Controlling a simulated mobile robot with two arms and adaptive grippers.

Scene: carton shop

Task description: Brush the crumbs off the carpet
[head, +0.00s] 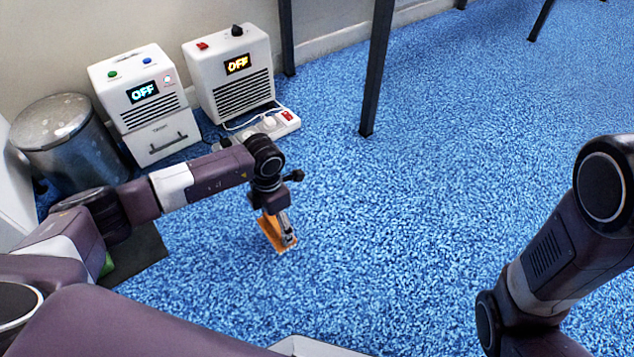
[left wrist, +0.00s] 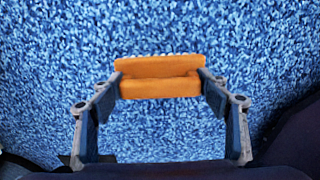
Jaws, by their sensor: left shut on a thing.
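A blue carpet (head: 400,200) covers the floor. My left gripper (head: 284,232) is shut on an orange brush (head: 272,234), low over the carpet in the middle of the head view. In the left wrist view the brush (left wrist: 160,88) lies crosswise between the two fingertips, with a thin pale edge along its far side. I cannot tell whether the brush touches the carpet. I cannot make out any crumbs against the speckled carpet. My right arm comes in at the right of the head view, and its gripper is out of the picture.
Two white appliances with OFF displays (head: 143,92) (head: 237,66) stand by the wall, with a power strip (head: 265,127) in front. A metal bin (head: 70,140) is at the far left. Dark table legs (head: 375,75) stand behind. Carpet to the right is clear.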

